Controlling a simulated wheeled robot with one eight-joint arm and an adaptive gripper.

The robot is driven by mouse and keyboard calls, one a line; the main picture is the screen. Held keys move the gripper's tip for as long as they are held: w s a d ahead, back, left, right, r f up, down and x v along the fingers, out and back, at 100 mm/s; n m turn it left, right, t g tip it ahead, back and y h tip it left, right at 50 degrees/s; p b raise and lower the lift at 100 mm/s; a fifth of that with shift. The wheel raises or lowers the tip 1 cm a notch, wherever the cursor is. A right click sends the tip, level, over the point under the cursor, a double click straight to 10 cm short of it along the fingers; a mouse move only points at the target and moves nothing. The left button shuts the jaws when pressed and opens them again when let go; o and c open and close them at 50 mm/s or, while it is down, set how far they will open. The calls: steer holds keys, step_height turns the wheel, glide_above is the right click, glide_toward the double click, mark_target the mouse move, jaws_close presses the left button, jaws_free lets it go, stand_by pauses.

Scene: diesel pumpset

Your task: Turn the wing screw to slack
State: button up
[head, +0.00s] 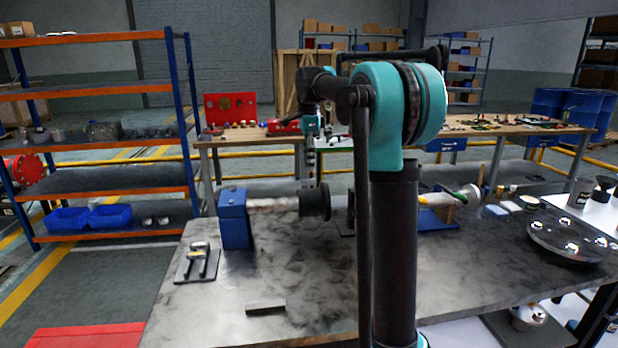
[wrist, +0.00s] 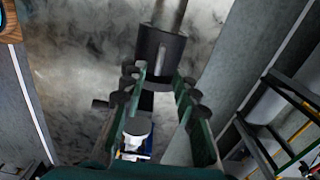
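I cannot make out the wing screw for certain in either view. A shaft (head: 272,204) runs from a blue block (head: 235,222) to a black flanged hub (head: 314,202) on the grey bench. In the wrist view a dark cylinder (wrist: 160,52) on a grey shaft lies just beyond my fingertips. My gripper (wrist: 162,86) is open, with its two fingers apart and nothing visibly clamped between them. In the head view my gripper (head: 311,150) points down above the hub. Below the dark cylinder in the wrist view is a pale rounded part (wrist: 137,131) with blue beside it.
A small plate with a handled fitting (head: 198,264) and a dark bar (head: 265,308) lie on the bench (head: 215,315). A yellow-and-white part on a blue base (head: 440,218) stands right of my arm. A round dark tray (head: 550,252) sits at the right.

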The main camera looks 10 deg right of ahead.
mark_target(309, 179)
steer(key=shift+f, duration=2.75)
steer(key=shift+c, duration=0.3)
jaws_close()
